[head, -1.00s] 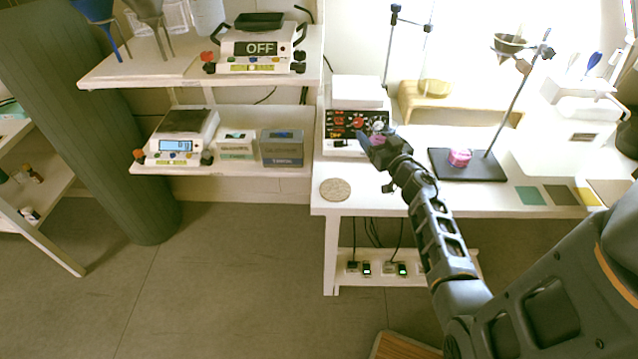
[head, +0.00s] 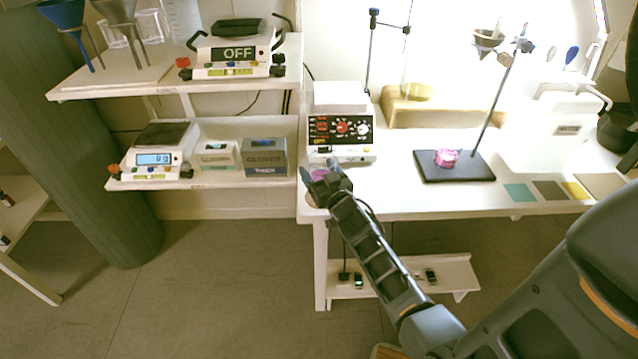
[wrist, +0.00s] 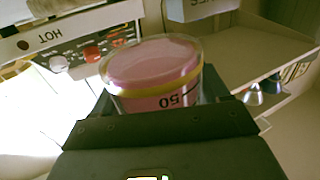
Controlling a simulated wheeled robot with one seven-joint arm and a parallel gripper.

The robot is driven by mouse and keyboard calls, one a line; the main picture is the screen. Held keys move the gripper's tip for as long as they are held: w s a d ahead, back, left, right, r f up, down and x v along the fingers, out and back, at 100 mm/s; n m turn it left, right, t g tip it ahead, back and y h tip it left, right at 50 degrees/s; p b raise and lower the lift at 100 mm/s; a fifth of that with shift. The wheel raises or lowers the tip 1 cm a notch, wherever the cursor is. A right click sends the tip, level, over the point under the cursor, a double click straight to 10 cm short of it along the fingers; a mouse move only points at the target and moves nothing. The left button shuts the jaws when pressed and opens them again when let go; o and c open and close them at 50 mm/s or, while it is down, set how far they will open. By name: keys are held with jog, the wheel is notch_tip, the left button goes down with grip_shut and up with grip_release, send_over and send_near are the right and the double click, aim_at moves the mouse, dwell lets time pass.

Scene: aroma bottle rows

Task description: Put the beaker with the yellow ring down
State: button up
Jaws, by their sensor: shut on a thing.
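The beaker with the yellow ring (wrist: 155,75) is clear, holds pink liquid and carries a "50" mark. It fills the middle of the wrist view, between the fingers of my gripper (head: 322,178). My gripper is shut on it at the left front corner of the white table (head: 400,205). In the head view only a bit of pink from the beaker (head: 319,174) shows; my fingers hide the rest. I cannot tell whether its base touches the table. A round cork-like mat (head: 312,198) lies at that corner, mostly hidden by my gripper.
A hot plate device with red and white knobs (head: 340,135) stands just behind my gripper. A black stand base with a pink item (head: 447,158) is to the right. Glove boxes (head: 265,158) and a scale (head: 155,158) sit on the left shelf.

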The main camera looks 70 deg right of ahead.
jog(key=shift+f+b, duration=0.3)
jog(key=shift+f, duration=1.2)
jog(key=shift+f, duration=0.15)
jog(key=o, duration=1.2)
